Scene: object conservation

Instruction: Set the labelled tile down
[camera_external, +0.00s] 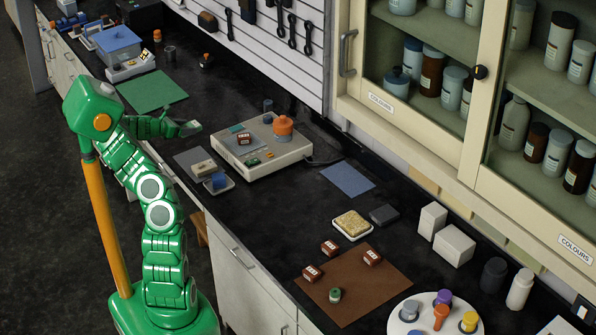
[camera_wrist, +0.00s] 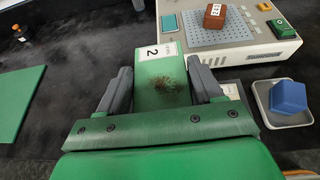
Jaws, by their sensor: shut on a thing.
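The labelled tile (camera_wrist: 165,90) is green, with a white label reading 2 at its far end and a brown speckled stain on its face. My gripper (camera_wrist: 161,84) is shut on it, one dark finger on each side. In the external view my gripper (camera_external: 184,127) is over the bench, between the green mat (camera_external: 152,91) and the pale instrument (camera_external: 250,165); the tile is hard to make out there. Whether the tile touches anything below is hidden.
A brown labelled block (camera_wrist: 215,15) sits on the instrument's perforated plate. A blue block (camera_wrist: 288,96) lies in a white tray (camera_wrist: 266,98) to the right. A brown mat (camera_external: 340,310) with several small items lies nearer.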

